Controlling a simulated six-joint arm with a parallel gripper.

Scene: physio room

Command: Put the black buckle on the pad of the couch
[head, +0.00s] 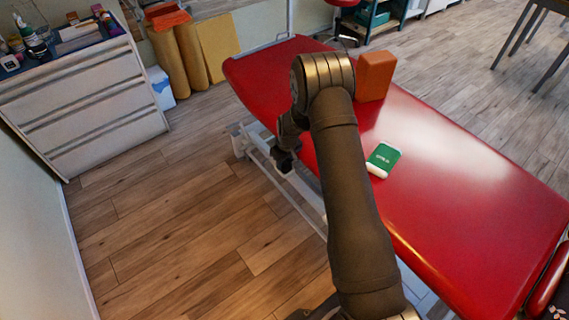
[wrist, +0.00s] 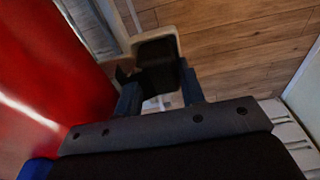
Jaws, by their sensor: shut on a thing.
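The couch's red pad (head: 450,190) runs diagonally across the head view, and it also fills the left side of the wrist view (wrist: 45,70). My gripper (wrist: 160,92) is shut on the black buckle (wrist: 158,72), a dark piece between the two fingers in the wrist view. In the head view my gripper (head: 284,160) hangs beside the pad's left long edge, near the couch's pale frame, with floor beyond. The buckle is hard to tell from the dark gripper there. My arm covers part of the pad.
An orange block (head: 375,76) stands on the pad behind my arm. A green and white packet (head: 383,159) lies on the pad right of my arm. The pad's near right part is clear. A white drawer cabinet (head: 85,95) stands at the left.

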